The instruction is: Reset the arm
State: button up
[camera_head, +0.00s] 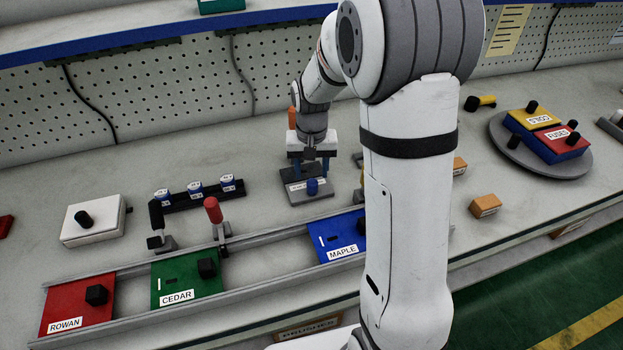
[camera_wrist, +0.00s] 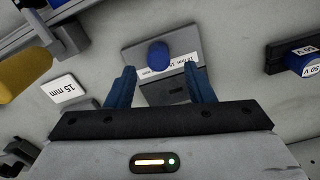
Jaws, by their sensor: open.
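My arm rises across the middle of the head view and bends down to my gripper (camera_head: 310,172) over the workbench. In the wrist view my gripper (camera_wrist: 163,88) shows two blue fingers set wide apart with nothing held between them. Beyond the fingertips is a grey block with a white label (camera_head: 298,186) and a blue knob (camera_head: 312,187) on it. The knob also shows in the wrist view (camera_wrist: 157,55), just past the fingers and apart from them. Part of the grey block is hidden behind my gripper in the head view.
A rail carries the red ROWAN (camera_head: 70,302), green CEDAR (camera_head: 180,288) and blue MAPLE (camera_head: 330,235) plates. Upright black and red handles (camera_head: 213,210) stand behind it. A white box (camera_head: 92,222) is at left; a round turntable (camera_head: 505,140) with coloured boxes is at right.

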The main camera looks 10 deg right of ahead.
jog(key=shift+r, duration=1.1)
jog(key=s+r+t, duration=0.1)
jog(key=s+r, duration=0.2)
jog(key=s, duration=0.4)
jog(key=s+r+n, duration=0.1)
jog(key=s+r, duration=0.2)
jog(key=s, duration=0.4)
jog(key=s+d+r+n+t, duration=0.1)
jog(key=s+r, duration=0.2)
jog(key=s, duration=0.4)
jog(key=shift+r+t, duration=0.2)
jog(key=shift+t, duration=0.1)
jog(key=shift+c, duration=0.6)
